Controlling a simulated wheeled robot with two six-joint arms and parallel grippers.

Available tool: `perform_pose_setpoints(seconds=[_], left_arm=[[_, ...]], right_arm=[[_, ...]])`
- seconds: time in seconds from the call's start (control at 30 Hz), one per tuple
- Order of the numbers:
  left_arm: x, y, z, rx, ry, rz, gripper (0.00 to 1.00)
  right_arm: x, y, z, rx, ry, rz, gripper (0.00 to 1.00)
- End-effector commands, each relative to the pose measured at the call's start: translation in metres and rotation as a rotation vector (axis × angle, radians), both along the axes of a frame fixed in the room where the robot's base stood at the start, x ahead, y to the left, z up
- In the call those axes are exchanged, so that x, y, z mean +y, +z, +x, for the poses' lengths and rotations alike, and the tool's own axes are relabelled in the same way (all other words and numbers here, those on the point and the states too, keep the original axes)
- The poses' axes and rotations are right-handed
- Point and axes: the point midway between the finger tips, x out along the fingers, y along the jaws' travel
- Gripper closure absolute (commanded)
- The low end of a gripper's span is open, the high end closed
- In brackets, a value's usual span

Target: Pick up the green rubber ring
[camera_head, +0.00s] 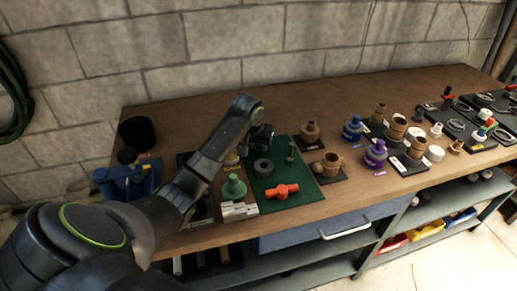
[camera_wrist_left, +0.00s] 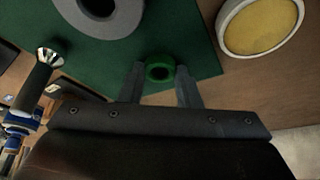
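The green rubber ring (camera_wrist_left: 160,70) shows in the left wrist view, on the dark green mat (camera_wrist_left: 195,30) near its edge. My left gripper (camera_wrist_left: 160,82) is open, with one finger on each side of the ring. A narrow gap seems to show on both sides, so I see no firm grip. In the head view my left gripper (camera_head: 262,138) is over the back of the green mat (camera_head: 308,192), and I cannot make out the ring there. My right gripper is in neither view.
A grey ring (camera_wrist_left: 98,14) and a yellow disc with a pale rim (camera_wrist_left: 260,25) lie close by. A red T-shaped fitting (camera_head: 281,191) and a green flanged part (camera_head: 234,187) stand in front. Brown and purple fittings crowd the right. The bench's back strip (camera_head: 190,115) is clear.

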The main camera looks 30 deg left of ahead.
Motion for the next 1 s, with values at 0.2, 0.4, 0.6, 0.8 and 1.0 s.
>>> perform_pose_setpoints(seconds=[0.2, 0.4, 0.6, 0.8, 1.0], left_arm=[[0.0, 0.0, 0.0, 0.0, 0.0, 0.0, 0.95], [0.0, 0.009, 0.001, -0.002, 0.0, 0.0, 0.95], [0.001, 0.047, 0.001, -0.006, -0.001, 0.002, 0.95], [0.001, 0.083, 0.001, -0.004, 0.0, 0.002, 0.95], [0.0, 0.1, 0.0, 0.0, 0.001, -0.001, 0.95]], right_arm=[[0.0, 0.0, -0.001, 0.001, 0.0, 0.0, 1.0], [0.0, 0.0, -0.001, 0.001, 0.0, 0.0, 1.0], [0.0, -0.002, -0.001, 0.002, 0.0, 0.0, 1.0], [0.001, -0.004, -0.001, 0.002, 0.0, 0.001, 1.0], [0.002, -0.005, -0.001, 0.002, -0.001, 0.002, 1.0]])
